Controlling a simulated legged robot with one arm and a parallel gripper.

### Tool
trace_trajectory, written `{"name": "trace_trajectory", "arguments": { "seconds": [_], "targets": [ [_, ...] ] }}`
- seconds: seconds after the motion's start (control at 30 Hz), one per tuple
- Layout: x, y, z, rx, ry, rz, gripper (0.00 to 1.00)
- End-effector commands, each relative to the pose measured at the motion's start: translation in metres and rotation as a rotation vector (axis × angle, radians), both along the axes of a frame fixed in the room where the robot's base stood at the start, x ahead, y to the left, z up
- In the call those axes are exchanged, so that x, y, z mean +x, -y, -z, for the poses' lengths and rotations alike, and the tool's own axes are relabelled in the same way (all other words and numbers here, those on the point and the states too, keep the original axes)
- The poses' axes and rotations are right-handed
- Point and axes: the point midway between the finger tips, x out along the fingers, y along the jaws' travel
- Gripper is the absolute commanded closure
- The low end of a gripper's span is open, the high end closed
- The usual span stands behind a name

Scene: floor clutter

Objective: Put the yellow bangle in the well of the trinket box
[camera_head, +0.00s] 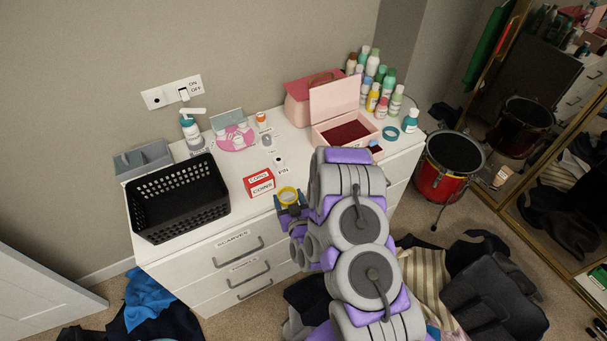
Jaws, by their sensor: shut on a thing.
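The yellow bangle (288,194) is a small yellow ring at the end of my gripper (291,207). My gripper is shut on it and holds it near the front edge of the white dresser top, right of the red-and-white coins box. The trinket box (318,136) is pink with its lid standing open and a dark red inside. It stands farther back on the dresser, to the right of my gripper. My arm hides part of its front.
The coins box (260,183) and a black basket (137,203) are left of my gripper. A blue ring (390,133) lies right of the trinket box. Several bottles stand behind it. Clothes lie on the floor.

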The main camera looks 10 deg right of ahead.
Motion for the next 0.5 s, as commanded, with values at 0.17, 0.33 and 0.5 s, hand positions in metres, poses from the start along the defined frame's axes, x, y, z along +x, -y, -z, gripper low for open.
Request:
{"name": "trace_trajectory", "arguments": {
  "seconds": [0.17,0.33,0.5],
  "targets": [
    [0.019,0.009,0.001,-0.001,0.008,-0.001,0.57],
    [0.057,0.034,0.006,0.001,0.008,0.005,0.57],
    [0.090,0.054,0.009,0.001,0.008,0.006,0.57]
  ]
}}
